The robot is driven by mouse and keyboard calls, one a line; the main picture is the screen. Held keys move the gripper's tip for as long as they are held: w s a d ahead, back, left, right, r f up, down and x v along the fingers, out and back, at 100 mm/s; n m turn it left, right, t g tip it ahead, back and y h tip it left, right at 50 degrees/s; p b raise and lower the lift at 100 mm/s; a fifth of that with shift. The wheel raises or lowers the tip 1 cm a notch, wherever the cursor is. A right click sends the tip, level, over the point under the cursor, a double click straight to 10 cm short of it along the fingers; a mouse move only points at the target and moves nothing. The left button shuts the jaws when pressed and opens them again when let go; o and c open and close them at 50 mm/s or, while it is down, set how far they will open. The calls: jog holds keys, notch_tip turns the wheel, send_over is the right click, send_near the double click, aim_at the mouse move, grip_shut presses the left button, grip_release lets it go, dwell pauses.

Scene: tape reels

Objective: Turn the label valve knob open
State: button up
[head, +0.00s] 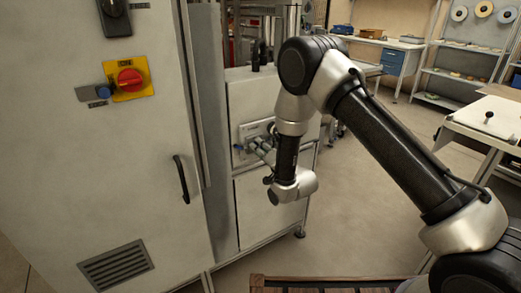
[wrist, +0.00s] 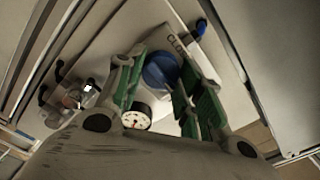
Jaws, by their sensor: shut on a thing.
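The label valve knob (wrist: 158,70) is a round blue knob in the wrist view, on a pale plate with dark lettering that begins "CLO" beside it. My gripper (wrist: 163,78) has its green-padded fingers on either side of the knob and is shut on it. A round white pressure gauge (wrist: 136,117) sits just below the knob, between the fingers. In the head view my gripper (head: 262,150) reaches the small panel (head: 250,130) on the machine's front. The knob cannot be made out there. The knob's exact turn angle cannot be told.
A tall grey cabinet (head: 90,180) with a red rotary switch (head: 130,79) and a black handle (head: 181,178) stands left of the machine. Clear fittings with dark knobs (wrist: 75,97) lie left of the fingers. Open floor (head: 365,190) lies to the right.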

jog(key=o, duration=1)
jog(key=v, duration=1.2)
